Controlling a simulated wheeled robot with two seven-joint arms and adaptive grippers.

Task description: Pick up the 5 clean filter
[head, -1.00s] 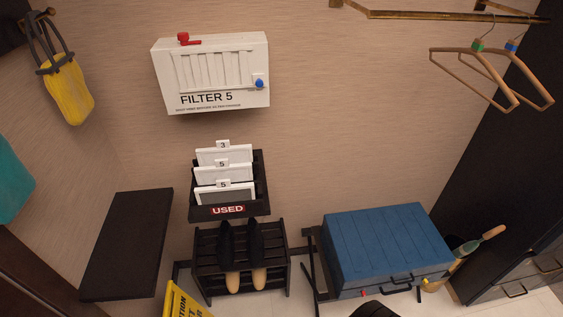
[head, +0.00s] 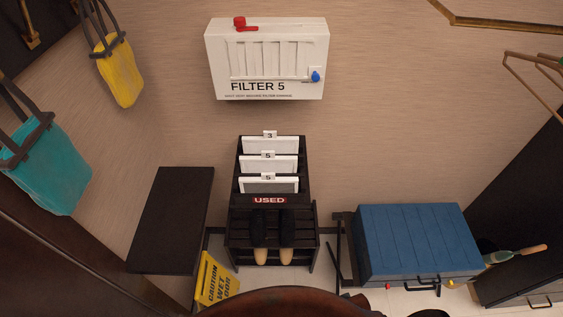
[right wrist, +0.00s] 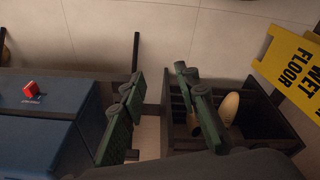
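A black rack (head: 245,200) with a red USED label stands below the wall unit and holds three white-framed filters. The rear filter (head: 270,146) is tagged 3. The middle filter (head: 268,164) is tagged 5 and its face looks whitish. The front filter (head: 268,186) is also tagged 5 and its face looks greyer. My right gripper (right wrist: 160,75) is open and empty in the right wrist view, above the floor between the blue case and the shoe rack. My left gripper is not in view.
A dark bench (head: 172,220) stands left of the rack, a blue case (head: 415,240) right. A shoe rack (head: 305,250) with shoes is below, beside a yellow wet-floor sign (head: 215,280). Yellow (head: 120,75) and teal (head: 50,165) bags hang left. A brown rounded edge (head: 285,300) is nearest.

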